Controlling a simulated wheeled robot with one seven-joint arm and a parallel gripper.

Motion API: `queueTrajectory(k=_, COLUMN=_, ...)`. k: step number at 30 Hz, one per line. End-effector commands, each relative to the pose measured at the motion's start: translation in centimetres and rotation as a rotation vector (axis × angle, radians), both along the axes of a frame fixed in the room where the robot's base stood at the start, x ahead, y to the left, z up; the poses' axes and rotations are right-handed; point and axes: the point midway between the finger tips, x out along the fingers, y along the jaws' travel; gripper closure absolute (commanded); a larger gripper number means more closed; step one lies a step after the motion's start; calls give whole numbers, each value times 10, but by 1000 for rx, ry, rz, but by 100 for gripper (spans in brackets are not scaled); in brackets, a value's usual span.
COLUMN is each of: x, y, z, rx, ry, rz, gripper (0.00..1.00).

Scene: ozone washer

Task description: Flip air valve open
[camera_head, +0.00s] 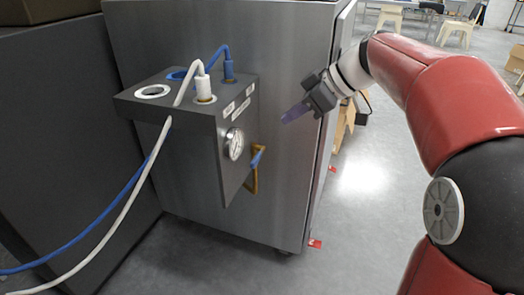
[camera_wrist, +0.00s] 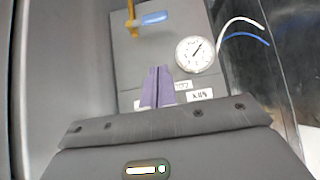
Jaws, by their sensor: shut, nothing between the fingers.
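The air valve has a blue handle (camera_head: 257,157) on a brass-coloured pipe (camera_head: 255,178), on the front of the dark grey panel box below and right of the gauge. In the wrist view the blue handle (camera_wrist: 153,18) lies sideways near the top, beside the brass pipe (camera_wrist: 131,17). My gripper (camera_head: 285,119) is to the right of the box, above the valve and apart from it. Its purple fingers are together and empty; they also show in the wrist view (camera_wrist: 158,70), pointing toward the panel.
A round gauge (camera_head: 234,144) sits on the panel box (camera_head: 190,135). White and blue hoses (camera_head: 110,228) plug into its top and hang down at the left. The steel cabinet (camera_head: 285,60) stands behind. Open floor (camera_head: 375,180) lies to the right.

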Motion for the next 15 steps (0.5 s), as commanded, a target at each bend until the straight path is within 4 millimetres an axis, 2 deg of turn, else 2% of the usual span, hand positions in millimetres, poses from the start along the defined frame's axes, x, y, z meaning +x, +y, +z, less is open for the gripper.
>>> queueTrajectory(k=8, x=0, y=2, z=-2, rx=-1, ry=3, rz=-1, gripper=100)
queueTrajectory(k=15, x=8, y=25, z=-27, rx=-1, ry=7, rz=2, gripper=100)
